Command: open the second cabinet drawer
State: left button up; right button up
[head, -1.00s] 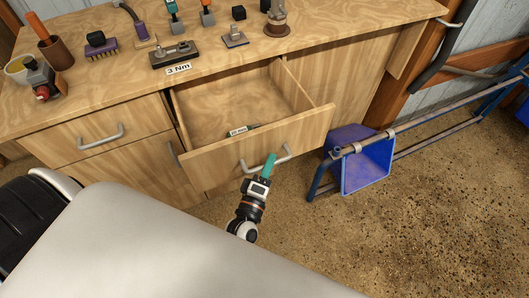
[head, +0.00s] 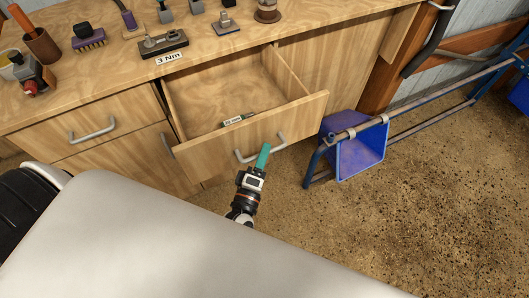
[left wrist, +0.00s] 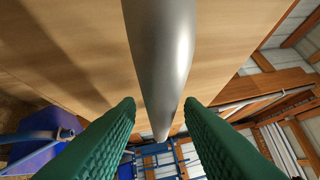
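The cabinet drawer (head: 255,133) stands well pulled out, its wooden front tilted across the head view. Its curved metal handle (head: 282,138) is on the front face. My left gripper (head: 263,157) is at this handle, its teal fingertips overlapping the middle of the bar. In the left wrist view the grey handle (left wrist: 165,50) runs between the two green fingers (left wrist: 160,105). The drawer's inside shows a small labelled item (head: 237,119). My right gripper is not in view.
A closed drawer with a handle (head: 92,133) is to the left. The worktop (head: 110,75) bears several tools and a "3 Nm" label. A blue bin (head: 360,152) hangs on a blue rail frame right of the drawer. Bare floor (head: 430,210) lies at right.

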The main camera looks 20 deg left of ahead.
pick_arm(q)
jog(key=s+f+b, duration=0.1)
jog(key=s+b, duration=0.1)
jog(key=s, duration=0.9)
jog(key=shift+s+d+f, duration=0.15)
jog(key=shift+d+f, duration=0.1)
jog(key=shift+d, duration=0.15)
jog(key=shift+f, duration=0.1)
